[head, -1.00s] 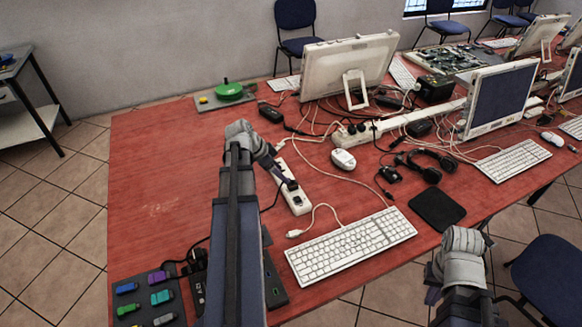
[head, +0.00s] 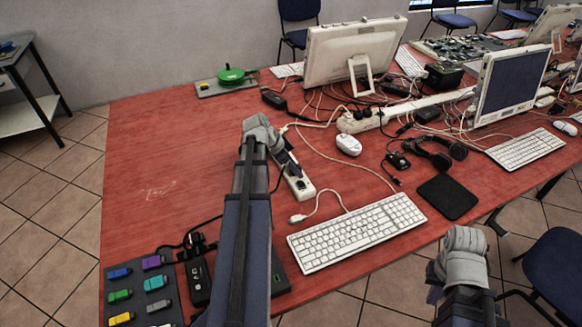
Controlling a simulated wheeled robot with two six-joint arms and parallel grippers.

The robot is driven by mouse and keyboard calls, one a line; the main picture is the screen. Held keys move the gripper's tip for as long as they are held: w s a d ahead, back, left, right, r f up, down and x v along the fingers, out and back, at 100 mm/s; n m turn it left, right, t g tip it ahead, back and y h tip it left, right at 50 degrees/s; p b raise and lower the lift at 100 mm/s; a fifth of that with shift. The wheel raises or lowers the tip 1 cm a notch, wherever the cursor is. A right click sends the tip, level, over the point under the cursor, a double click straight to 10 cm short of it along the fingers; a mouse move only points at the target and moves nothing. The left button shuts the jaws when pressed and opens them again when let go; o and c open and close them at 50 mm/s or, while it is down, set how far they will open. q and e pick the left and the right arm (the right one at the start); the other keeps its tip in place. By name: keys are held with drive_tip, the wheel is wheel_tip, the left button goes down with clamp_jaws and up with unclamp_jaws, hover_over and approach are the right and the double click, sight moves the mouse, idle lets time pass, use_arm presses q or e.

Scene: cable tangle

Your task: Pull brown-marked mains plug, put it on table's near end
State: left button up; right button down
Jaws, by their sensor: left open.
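My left gripper (head: 293,168) is open over a short white socket strip (head: 301,189) in the middle of the red table (head: 160,180). My arm and gripper hide the strip's far part and anything plugged in there. A brown mark on a plug cannot be made out. Dark plugs sit in a longer white power strip (head: 354,124) further back. A black socket block (head: 199,284) with a dark plug (head: 195,243) and cable lies at the lower left, partly behind my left arm. My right gripper (head: 434,294) is low at the right, off the table's front edge, its fingers mostly hidden.
Loose cables tangle behind. A dark tray (head: 113,290) of coloured pieces is at lower left. The table's left part is bare.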

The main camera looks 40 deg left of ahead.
use_arm(q)
clamp_jaws()
idle(0.9)
